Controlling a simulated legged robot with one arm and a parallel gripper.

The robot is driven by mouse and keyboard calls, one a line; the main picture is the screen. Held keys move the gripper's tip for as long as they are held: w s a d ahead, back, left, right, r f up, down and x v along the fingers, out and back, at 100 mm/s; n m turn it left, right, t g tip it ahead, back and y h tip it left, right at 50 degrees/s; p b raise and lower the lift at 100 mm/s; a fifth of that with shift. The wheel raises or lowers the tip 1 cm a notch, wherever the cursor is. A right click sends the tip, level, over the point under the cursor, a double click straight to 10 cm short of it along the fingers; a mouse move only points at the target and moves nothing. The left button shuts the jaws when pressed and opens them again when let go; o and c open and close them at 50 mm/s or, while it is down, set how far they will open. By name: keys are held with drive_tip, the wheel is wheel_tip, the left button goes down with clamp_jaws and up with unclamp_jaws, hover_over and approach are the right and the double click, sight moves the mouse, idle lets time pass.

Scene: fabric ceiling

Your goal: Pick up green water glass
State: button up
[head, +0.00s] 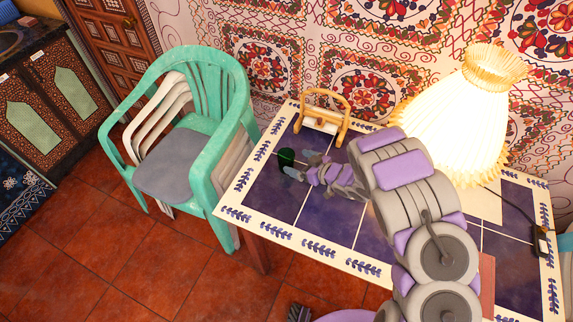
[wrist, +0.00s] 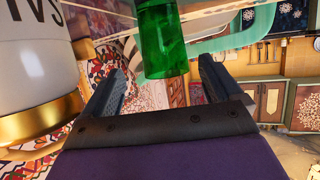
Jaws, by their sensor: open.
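The green water glass (head: 286,157) stands on the blue-tiled table (head: 240,212) near its left edge. My gripper (head: 301,166) is just to the right of the glass, with its fingers pointing toward it. In the wrist view, the glass (wrist: 162,40) lies ahead, between the lines of the two spread fingers of my gripper (wrist: 160,70). The fingers are open and empty. The top of the glass picture is cut off by the frame edge. Whether any finger touches the glass I cannot tell.
A wooden-handled item (head: 341,127) stands on the table behind my gripper. A white cylinder with dark lettering (wrist: 35,60) is close on the left in the wrist view. A lit lamp (head: 455,125) stands at right.

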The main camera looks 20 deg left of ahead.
sight(281, 157)
drive_tip(key=x, duration=0.2)
drive_tip(key=b+x, duration=0.1)
drive_tip(key=x, duration=0.2)
drive_tip(key=shift+s+a+f+b, duration=0.15)
drive_tip(key=shift+a+b, duration=0.2)
drive_tip(key=shift+a, duration=0.5)
drive_tip(key=shift+d, duration=0.15)
drive_tip(key=c, duration=1.1)
